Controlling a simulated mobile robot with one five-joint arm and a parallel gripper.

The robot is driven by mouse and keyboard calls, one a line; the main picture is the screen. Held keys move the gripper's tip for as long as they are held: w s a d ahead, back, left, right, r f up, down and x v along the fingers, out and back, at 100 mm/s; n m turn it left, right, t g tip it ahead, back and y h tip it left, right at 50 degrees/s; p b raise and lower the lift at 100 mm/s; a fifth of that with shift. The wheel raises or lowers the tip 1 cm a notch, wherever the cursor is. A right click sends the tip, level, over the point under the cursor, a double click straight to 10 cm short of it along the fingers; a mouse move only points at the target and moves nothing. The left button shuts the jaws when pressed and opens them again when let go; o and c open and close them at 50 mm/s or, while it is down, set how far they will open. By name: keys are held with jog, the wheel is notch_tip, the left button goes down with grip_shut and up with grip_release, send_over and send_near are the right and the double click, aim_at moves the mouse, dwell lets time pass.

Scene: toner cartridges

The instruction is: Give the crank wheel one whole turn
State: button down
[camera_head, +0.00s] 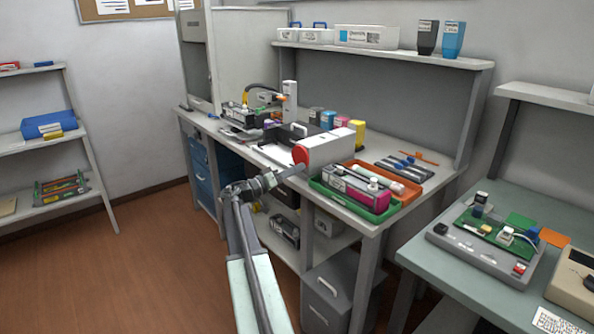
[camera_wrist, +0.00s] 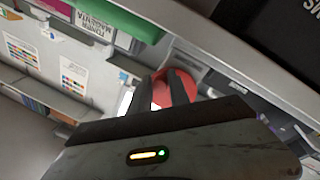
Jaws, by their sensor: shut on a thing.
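The crank wheel (camera_head: 300,154) is a small red disc on the front end of a white box-shaped machine (camera_head: 333,147) on the workbench. My gripper (camera_head: 297,168) reaches up to it from the front left. In the wrist view the red wheel (camera_wrist: 185,86) lies at and behind the dark fingers of my gripper (camera_wrist: 163,80), which cover part of it. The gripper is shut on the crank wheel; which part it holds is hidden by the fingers.
A green tray (camera_head: 338,202) with a magenta toner cartridge (camera_head: 368,195) stands right of the machine on the workbench (camera_head: 205,122). An orange tray (camera_head: 411,190) lies behind it. Several toner bottles stand behind the machine. The floor (camera_head: 130,265) at left is clear.

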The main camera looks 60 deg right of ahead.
jog(key=shift+s+a+f, duration=0.1)
jog(key=c, duration=1.3)
grip_release()
jog(key=shift+o, duration=0.2)
jog(key=b+v, duration=0.1)
jog(key=v, duration=0.7)
